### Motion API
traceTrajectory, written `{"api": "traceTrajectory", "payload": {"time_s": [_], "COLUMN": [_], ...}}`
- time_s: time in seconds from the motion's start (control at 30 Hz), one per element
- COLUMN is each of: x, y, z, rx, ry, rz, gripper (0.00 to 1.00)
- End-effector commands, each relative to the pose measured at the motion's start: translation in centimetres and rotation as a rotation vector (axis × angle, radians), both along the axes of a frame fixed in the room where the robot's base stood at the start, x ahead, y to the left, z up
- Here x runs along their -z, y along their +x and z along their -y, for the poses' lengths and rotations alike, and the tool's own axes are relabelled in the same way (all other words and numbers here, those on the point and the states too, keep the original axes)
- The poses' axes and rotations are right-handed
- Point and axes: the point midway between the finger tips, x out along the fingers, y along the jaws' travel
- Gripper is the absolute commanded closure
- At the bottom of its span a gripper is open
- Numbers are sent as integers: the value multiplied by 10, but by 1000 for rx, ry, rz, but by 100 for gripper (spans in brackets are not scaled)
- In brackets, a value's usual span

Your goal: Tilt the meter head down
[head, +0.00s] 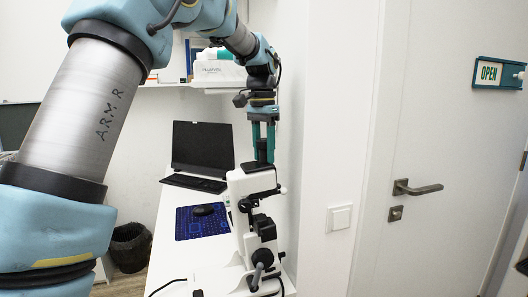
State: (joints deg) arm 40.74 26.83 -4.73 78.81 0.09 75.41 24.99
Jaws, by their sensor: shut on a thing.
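The meter, a white instrument with black parts (243,188), stands upright on the right part of the white desk. Its upper part, which looks like the meter head, has a dark top near the fingertips. My gripper (263,160) comes straight down from above with two teal fingers. The fingertips are at the top of the meter head, shut on a part there. The exact part held is too small to make out. Black knobs (263,257) show on the lower front of the meter.
A wall is close on the right, with a door (440,130) beyond. A shelf (185,86) with boxes hangs behind.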

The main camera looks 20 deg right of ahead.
Motion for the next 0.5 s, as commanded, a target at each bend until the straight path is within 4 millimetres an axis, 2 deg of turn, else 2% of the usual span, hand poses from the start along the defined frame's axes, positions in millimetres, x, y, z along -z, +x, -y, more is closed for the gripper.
{"api": "traceTrajectory", "payload": {"time_s": [0.1, 0.5], "x": [0, -1], "y": [0, 0], "z": [0, 0], "rx": [0, 0], "ry": [0, -1], "rz": [0, 0], "gripper": [100, 100]}}
